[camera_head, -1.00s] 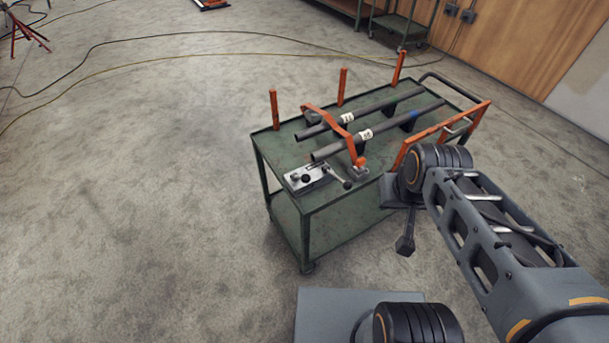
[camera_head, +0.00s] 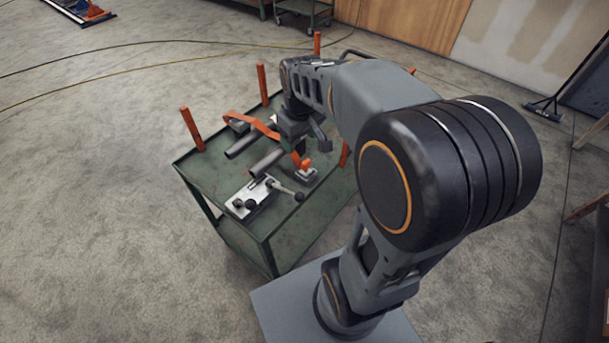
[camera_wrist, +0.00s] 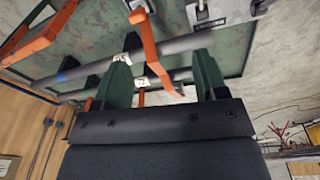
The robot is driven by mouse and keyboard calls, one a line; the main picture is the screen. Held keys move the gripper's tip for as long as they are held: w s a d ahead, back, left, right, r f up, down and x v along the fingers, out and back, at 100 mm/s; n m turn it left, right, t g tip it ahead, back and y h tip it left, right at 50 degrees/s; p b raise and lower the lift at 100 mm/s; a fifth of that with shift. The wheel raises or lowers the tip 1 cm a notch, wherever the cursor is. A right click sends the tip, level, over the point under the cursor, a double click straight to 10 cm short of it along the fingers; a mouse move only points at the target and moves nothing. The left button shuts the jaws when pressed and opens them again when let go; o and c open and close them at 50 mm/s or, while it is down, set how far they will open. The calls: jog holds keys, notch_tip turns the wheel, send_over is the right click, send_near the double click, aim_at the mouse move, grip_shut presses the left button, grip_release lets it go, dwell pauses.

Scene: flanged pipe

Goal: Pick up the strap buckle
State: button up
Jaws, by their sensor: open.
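The orange strap (camera_head: 262,127) arches over two dark pipes (camera_head: 266,161) on the green cart (camera_head: 222,190). A small grey block with an upright orange tab (camera_head: 305,166), which looks like the strap buckle, sits at the strap's near end. My gripper (camera_head: 297,146) is above the cart, behind the buckle, and partly hidden by my arm. In the wrist view my gripper (camera_wrist: 164,75) is open, with the strap (camera_wrist: 149,48) showing between its green fingers. The buckle's grey block (camera_wrist: 138,5) is at the top edge, beyond the fingertips.
A grey clamp plate with black knobs and a lever (camera_head: 255,198) lies at the cart's near corner, beside the buckle. Orange posts (camera_head: 192,128) stand along the cart's left edge. Cables (camera_head: 130,42) cross the floor behind. The floor left of the cart is clear.

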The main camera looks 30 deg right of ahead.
jog(key=n+g+b, duration=0.1)
jog(key=n+b, duration=0.1)
send_over(306, 161)
notch_tip(306, 161, down, 6)
notch_tip(306, 161, down, 8)
jog(key=shift+w+d+f+b, duration=0.1)
jog(key=shift+b, duration=0.25)
jog(key=shift+f, duration=3.1)
jog(key=shift+c, duration=0.4)
jog(key=c, duration=1)
